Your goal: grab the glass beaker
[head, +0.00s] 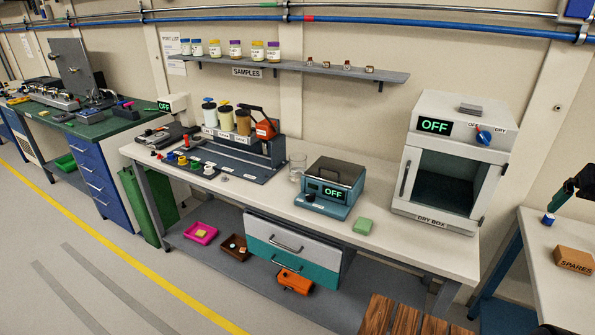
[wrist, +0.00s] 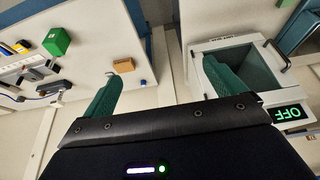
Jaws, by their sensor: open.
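The glass beaker (head: 297,167) is clear and stands upright on the white bench in the head view. It is just left of the teal device (head: 328,188) with the OFF display and right of the dark rack of jars. I cannot make the beaker out in the wrist view. My gripper (wrist: 162,72) shows in the wrist view with its two green fingers wide apart and nothing between them. It is open and away from the beaker, with the dry box behind its right finger.
The dry box (head: 452,168) stands on the bench's right end. The jar rack (head: 238,153) is left of the beaker. A shelf (head: 300,67) with sample jars hangs above. A spares box (head: 574,260) sits on the right table.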

